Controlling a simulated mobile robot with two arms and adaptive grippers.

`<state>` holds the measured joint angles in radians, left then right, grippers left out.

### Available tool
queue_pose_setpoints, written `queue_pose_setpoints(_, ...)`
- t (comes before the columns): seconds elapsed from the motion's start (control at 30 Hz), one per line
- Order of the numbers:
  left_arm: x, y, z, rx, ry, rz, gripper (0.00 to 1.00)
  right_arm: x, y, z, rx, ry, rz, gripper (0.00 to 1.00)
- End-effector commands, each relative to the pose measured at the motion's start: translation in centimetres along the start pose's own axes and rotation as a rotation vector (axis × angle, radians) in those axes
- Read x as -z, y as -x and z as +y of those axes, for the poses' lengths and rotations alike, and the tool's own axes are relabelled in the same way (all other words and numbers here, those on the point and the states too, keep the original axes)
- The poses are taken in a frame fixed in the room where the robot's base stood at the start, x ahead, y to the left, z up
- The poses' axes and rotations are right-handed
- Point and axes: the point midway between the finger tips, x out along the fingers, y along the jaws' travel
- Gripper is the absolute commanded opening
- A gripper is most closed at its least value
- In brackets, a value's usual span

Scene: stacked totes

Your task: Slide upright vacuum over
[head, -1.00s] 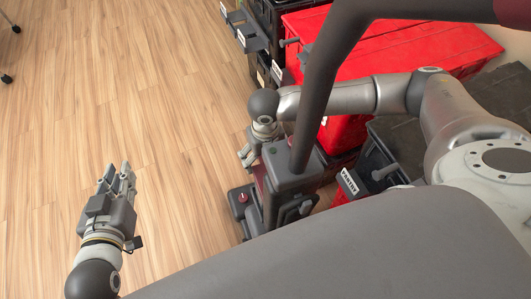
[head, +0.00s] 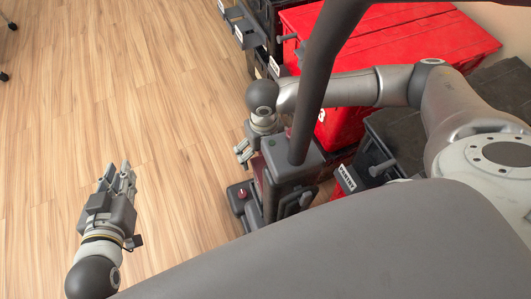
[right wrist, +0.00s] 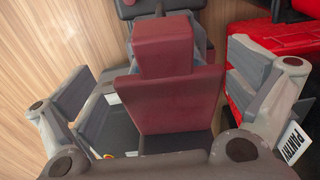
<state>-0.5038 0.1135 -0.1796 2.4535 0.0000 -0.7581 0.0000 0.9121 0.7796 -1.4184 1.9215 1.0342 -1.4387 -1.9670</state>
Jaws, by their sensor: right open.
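The upright vacuum (head: 290,160) stands at the centre of the head view, with a dark grey body and a long grey handle tube (head: 321,75) rising out of the top. Its low base (head: 238,194) shows on the floor at its left. In the right wrist view its dark red body (right wrist: 180,100) fills the middle. My right gripper (head: 243,152) is open at the vacuum's left side, with its fingers spread on either side of the red part. Contact cannot be told. My left gripper (head: 118,172) is open and empty above the floor at left.
Red-lidded totes (head: 400,50) stand behind the vacuum, with dark bins (head: 255,35) left of them. A dark tote (head: 390,140) with a white label (head: 346,180) is close to the vacuum's right. The wooden floor (head: 130,80) at left is clear.

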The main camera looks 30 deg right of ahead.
Motion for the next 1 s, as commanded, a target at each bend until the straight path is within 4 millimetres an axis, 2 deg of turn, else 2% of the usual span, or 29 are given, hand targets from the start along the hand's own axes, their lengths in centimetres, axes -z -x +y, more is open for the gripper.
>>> queue_pose_setpoints(0.03, 0.0, 0.0, 0.0, 0.0, 0.0, 0.0, 0.18, -0.2, 1.2, 0.5, -0.013, 0.006, -0.009, 1.0)
queue_pose_setpoints(0.2, 0.0, 0.0, 0.0, 0.0, 0.0, 0.0, 0.18, -0.2, 3.7, 0.3, -0.009, 0.004, -0.009, 1.0)
queue_pose_setpoints(0.37, 0.0, 0.0, 0.0, 0.0, 0.0, 0.0, 0.18, -0.2, 5.2, 0.0, -0.002, 0.0, -0.006, 1.0)
queue_pose_setpoints(1.0, 0.0, 0.0, 0.0, 0.0, 0.0, 0.0, 0.18, -0.2, 5.5, -0.3, 0.005, -0.003, -0.004, 1.0)
